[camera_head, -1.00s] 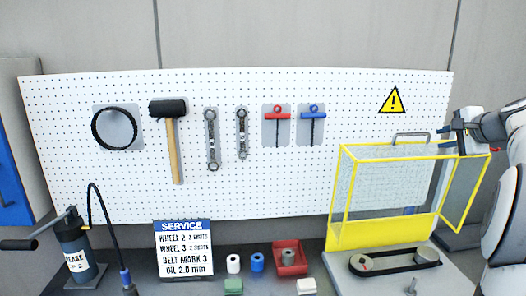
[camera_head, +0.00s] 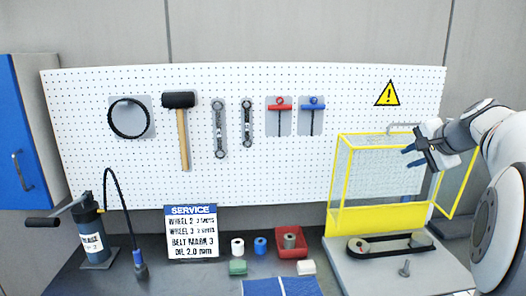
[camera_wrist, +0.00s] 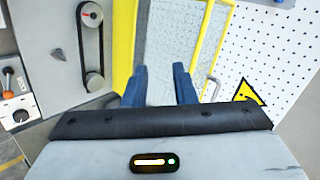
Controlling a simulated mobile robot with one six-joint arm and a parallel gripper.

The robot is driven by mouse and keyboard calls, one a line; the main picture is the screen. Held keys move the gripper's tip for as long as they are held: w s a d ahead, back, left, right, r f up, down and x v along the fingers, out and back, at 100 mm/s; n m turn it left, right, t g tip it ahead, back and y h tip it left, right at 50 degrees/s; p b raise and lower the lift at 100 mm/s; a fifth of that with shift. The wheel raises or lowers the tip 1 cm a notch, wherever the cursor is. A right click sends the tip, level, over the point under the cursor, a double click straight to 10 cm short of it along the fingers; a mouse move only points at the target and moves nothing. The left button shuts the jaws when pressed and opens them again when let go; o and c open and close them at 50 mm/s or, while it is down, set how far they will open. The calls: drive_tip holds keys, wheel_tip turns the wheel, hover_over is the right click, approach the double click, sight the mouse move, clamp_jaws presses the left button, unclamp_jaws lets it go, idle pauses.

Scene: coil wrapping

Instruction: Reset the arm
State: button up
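My gripper (camera_head: 408,156) is raised at the right in the head view, in front of the upper part of the yellow-framed guard (camera_head: 345,178). Its blue fingers (camera_wrist: 160,82) stand apart in the wrist view, with nothing held between them. The guard's mesh panel and yellow frame (camera_wrist: 214,40) show beyond the fingertips. My arm comes in from the right edge and hides part of the guard's right side.
Below the guard, a black belt (camera_head: 392,244) runs round two wheels on a grey plate. A service sign (camera_head: 191,232), small rolls, a red tray (camera_head: 291,252) and a grease pump (camera_head: 90,235) stand on the bench. Tools hang on the white pegboard (camera_head: 350,95).

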drive_tip(key=s+a+f+n+g+b, duration=0.1)
drive_tip(key=s+a+f+n+g, duration=0.15)
drive_tip(key=s+a+f, duration=0.4)
drive_tip(key=s+a+f+n+g+b, duration=0.1)
drive_tip(key=s+a+f+n, duration=0.25)
drive_tip(key=a, duration=0.55)
drive_tip(key=s+a+f+n+g+h+b, duration=0.1)
drive_tip(key=s+a+f+n, duration=0.2)
drive_tip(key=s+f, duration=0.4)
drive_tip(key=s+a+f+n+g+h+b, duration=0.1)
drive_tip(key=s+a+f+n+g, duration=0.1)
drive_tip(key=s+a+f+n, duration=0.2)
drive_tip(key=s+f, duration=0.3)
drive_tip(key=s, duration=0.5)
drive_tip(key=shift+s+a+f+n, duration=0.15)
drive_tip(key=shift+s+f+n, duration=0.1)
drive_tip(key=shift+f+n, duration=0.15)
